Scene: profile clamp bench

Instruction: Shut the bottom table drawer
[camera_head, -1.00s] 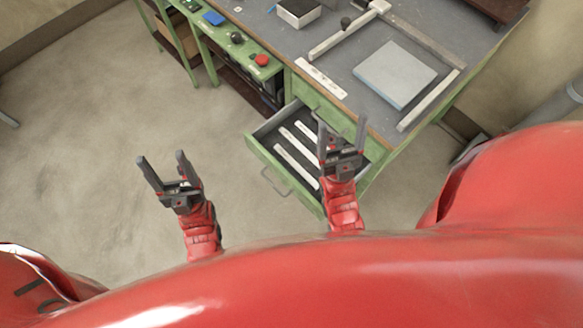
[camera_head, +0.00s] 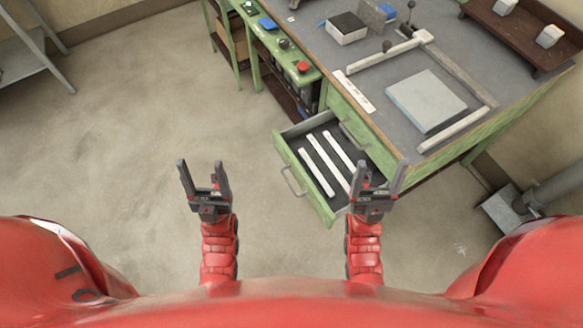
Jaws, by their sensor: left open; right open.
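The green bottom table drawer (camera_head: 303,182) is pulled out from the green bench, with several white strips (camera_head: 318,165) lying inside on its dark floor. Its front carries a metal handle (camera_head: 292,181). Another green drawer front with a handle (camera_head: 354,133) sits above it, flush with the bench. My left gripper (camera_head: 203,178) is open and empty over bare floor, left of the drawer. My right gripper (camera_head: 380,177) is open and empty; in the picture it overlaps the drawer's near right corner and hides part of it. I cannot tell whether it touches.
The bench top (camera_head: 385,75) holds a grey plate (camera_head: 426,101), a clamp frame, a white box (camera_head: 346,28) and a brown rack (camera_head: 520,35). A red button (camera_head: 303,67) is on the left ledge. Open floor (camera_head: 130,120) lies to the left.

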